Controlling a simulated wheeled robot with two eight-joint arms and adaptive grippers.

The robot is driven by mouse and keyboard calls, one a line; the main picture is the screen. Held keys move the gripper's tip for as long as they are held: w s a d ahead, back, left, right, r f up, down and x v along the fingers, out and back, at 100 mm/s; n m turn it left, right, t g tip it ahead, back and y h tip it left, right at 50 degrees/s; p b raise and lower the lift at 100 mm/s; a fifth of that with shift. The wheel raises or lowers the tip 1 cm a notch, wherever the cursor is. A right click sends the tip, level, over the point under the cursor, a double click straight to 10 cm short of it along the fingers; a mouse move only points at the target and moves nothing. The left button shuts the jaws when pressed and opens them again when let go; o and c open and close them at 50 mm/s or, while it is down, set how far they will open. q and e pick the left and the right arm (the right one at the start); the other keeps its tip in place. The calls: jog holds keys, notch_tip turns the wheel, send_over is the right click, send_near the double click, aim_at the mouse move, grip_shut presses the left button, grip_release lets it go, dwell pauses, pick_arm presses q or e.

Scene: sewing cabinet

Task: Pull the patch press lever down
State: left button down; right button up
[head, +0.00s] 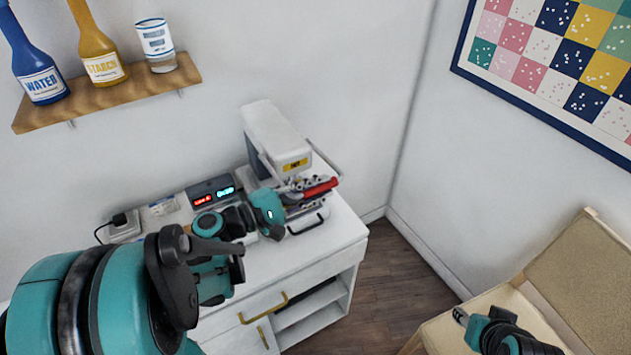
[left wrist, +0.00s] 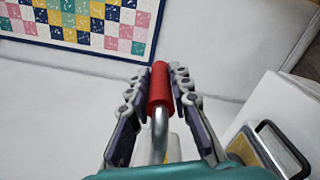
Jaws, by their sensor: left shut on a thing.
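The patch press (head: 272,133) is a white machine with a yellow label, standing on the right part of the white cabinet top. Its lever is a bent metal bar with a red grip (head: 321,187), reaching out at the press's right side. My left gripper (head: 308,184) is shut on the red grip. In the left wrist view the red grip (left wrist: 159,84) lies between the two fingers, with the metal bar running toward the camera. The fingers hide part of the grip in the head view. My right gripper (head: 461,316) is low at the right, away from the press, its fingers too small to read.
The white cabinet (head: 345,238) has brass handles and an open shelf. A control box with lit displays (head: 213,193) sits left of the press. A wooden shelf (head: 140,87) with bottles hangs above. A beige chair (head: 590,265) stands at right. Floor between is clear.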

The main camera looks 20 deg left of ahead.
pick_arm(q)
jog(key=shift+m, duration=0.6)
jog(key=shift+f+b, duration=1.5)
jog(key=shift+f, duration=0.65)
jog(key=c, duration=1.4)
grip_release()
jog(key=shift+o, duration=0.2)
jog(key=v, duration=1.2)
jog(key=shift+a, duration=0.1)
